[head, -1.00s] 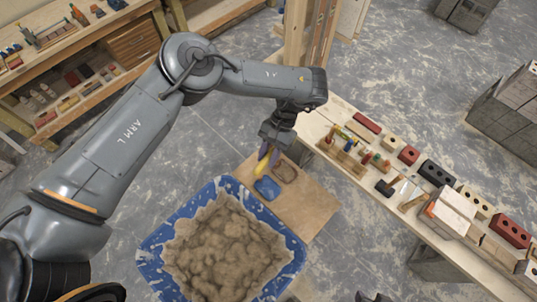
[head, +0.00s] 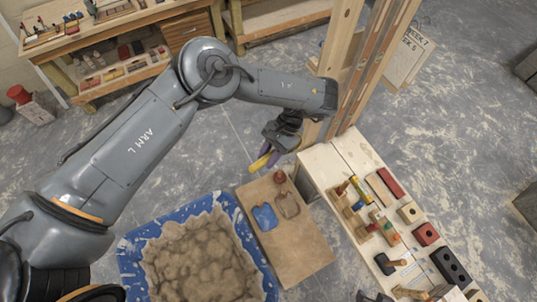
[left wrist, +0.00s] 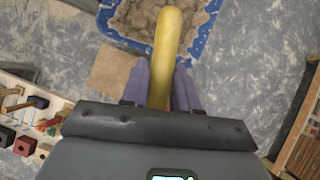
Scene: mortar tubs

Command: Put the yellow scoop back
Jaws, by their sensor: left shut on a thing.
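My left gripper (head: 273,153) has purple fingers and is shut on the yellow scoop (head: 259,163). In the head view only a bit of yellow shows beside the fingers, past the far end of a wooden board (head: 290,258). In the left wrist view the scoop's rounded yellow handle (left wrist: 168,35) runs up between the fingers (left wrist: 160,88); the rest of the scoop is hidden. My right gripper is not seen.
A blue tub (head: 128,270) of mortar stands left of the board. On the right, a wooden bench (head: 325,165) holds bricks and tools. Wooden uprights (head: 372,70) rise behind the gripper. A tool bench (head: 125,40) stands at the back left.

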